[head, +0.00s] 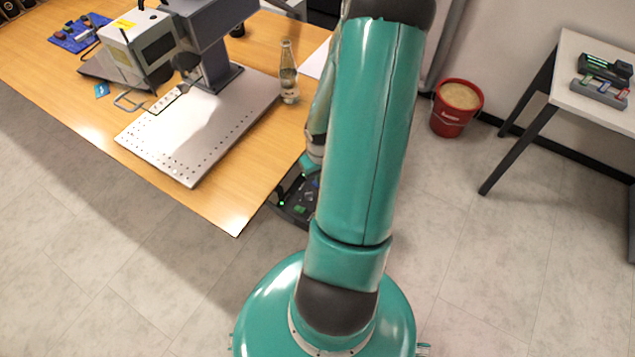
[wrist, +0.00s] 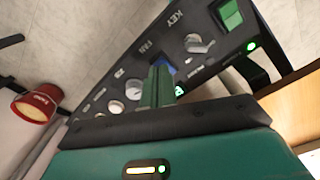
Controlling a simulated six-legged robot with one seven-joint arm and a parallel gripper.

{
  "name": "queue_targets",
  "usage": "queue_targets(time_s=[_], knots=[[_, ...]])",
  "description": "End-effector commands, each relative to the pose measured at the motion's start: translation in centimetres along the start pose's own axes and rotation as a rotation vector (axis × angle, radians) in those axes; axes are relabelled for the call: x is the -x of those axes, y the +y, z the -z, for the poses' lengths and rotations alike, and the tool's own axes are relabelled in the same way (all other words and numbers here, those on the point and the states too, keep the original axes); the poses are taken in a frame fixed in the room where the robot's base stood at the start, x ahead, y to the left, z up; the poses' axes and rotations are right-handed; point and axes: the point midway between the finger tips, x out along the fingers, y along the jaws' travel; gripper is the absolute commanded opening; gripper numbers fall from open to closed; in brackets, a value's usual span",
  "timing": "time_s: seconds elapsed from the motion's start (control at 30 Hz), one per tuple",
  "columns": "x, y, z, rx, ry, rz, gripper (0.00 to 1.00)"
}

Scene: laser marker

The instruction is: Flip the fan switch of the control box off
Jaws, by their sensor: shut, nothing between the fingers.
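The control box is a dark panel with white labels in the wrist view (wrist: 100,82). In the head view the box (head: 292,212) shows at the table's front edge, partly behind my arm. My gripper (wrist: 160,72) is shut and empty, with its green fingers reaching over the panel near the FAN label. A blue piece, perhaps the fan switch (wrist: 166,66), shows right at the fingertips and is partly hidden by them. I cannot tell whether they touch or which way the switch is set.
On the panel are a key switch (wrist: 198,44), round white knobs (wrist: 133,90), a green rocker (wrist: 230,15) and a green lamp (wrist: 251,46). The wooden table (head: 225,205) carries the laser marker (head: 205,35) and a bottle (head: 288,72). A red bucket (head: 453,112) stands on the floor.

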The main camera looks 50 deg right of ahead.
Motion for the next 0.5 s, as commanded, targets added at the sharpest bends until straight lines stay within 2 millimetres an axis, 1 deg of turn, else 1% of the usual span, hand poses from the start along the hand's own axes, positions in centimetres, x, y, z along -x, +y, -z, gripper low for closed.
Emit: queue_targets(time_s=[0.5], knots=[[-0.7,-0.05,0.07,0.001,0.001,0.001,0.0]])
